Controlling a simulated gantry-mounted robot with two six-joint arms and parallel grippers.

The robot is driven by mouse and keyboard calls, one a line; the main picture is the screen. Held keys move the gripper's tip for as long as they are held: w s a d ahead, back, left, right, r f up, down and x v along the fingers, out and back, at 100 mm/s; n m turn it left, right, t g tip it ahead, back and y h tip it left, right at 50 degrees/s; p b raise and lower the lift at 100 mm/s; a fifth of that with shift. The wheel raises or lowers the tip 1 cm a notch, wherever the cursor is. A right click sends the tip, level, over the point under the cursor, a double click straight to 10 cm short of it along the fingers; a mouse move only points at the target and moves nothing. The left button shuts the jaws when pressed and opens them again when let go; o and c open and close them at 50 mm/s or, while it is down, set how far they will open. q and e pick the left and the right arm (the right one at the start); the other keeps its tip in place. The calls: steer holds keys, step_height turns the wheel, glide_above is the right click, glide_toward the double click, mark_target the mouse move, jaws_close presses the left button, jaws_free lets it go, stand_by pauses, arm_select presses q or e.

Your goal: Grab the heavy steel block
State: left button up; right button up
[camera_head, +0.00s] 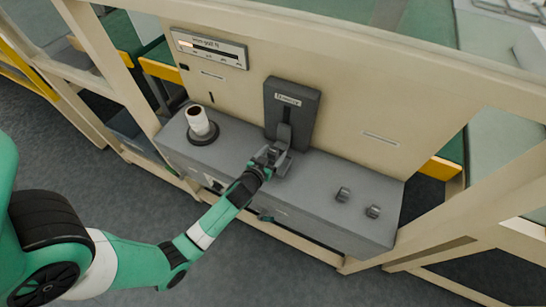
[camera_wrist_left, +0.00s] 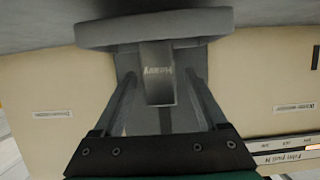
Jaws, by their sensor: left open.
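A dark grey upright plate (camera_head: 305,112) with a small pale label stands at the back of the grey bench, against the cream panel. A narrow grey block shows in front of it, and in the left wrist view this grey block (camera_wrist_left: 158,92) has faint lettering and lies between my fingers. My left gripper (camera_head: 272,157) is at the foot of the plate, low over the bench. In the left wrist view its fingers (camera_wrist_left: 160,100) are apart, one on each side of the block, with gaps visible. My right gripper is not in view.
A white roll (camera_head: 197,119) stands on a dark round base at the bench's left. Two small grey pieces (camera_head: 343,194) (camera_head: 373,211) sit at the right. A gauge sign (camera_head: 210,48) hangs at upper left. Cream frame beams border the bench. The grey bench top (camera_head: 320,181) is clear between.

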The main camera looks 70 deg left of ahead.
arm_select(q)
steer(key=shift+c, duration=0.3)
jaws_close()
steer(key=shift+r, duration=0.1)
stand_by(1.0)
